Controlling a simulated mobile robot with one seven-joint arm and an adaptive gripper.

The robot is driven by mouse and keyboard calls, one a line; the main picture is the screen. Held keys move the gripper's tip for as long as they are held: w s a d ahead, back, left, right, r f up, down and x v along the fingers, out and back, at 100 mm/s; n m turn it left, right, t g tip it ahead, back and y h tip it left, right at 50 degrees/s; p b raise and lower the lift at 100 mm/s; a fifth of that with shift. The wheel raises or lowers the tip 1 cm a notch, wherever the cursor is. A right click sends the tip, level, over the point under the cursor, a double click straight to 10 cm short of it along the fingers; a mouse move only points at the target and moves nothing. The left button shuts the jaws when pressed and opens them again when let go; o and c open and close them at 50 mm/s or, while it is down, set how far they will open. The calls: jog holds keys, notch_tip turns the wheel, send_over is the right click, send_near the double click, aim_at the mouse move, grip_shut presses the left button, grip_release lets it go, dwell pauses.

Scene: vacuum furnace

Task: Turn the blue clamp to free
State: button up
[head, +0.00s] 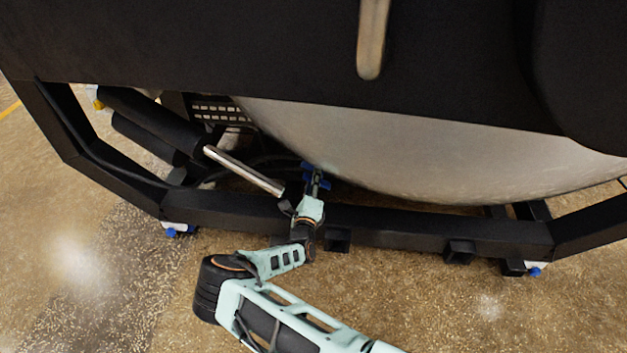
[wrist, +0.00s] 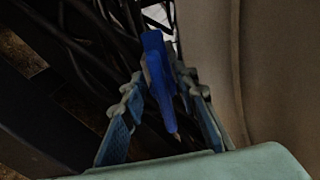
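The blue clamp (wrist: 156,72) stands in the middle of the wrist view as a bright blue bar with a narrow pale tip at its lower end. My gripper (wrist: 160,82) is open, with one finger on each side of the clamp and its lower part between them. I see dark gaps between the finger pads and the clamp, but cannot tell whether a fingertip touches it. In the head view, my gripper (head: 315,184) reaches over the black frame beam to blue parts beside the grey vessel. There I cannot separate the clamp clearly from the fingers.
The large grey curved vessel (head: 430,155) lies close to the right of my gripper. A black cylinder with a silver rod (head: 243,170) is to its left. The black frame beam (head: 400,232) runs beneath my wrist. Dark cables (wrist: 85,45) crowd the left of the wrist view.

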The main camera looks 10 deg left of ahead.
jog(key=s, duration=1.2)
jog(key=shift+a, duration=0.2)
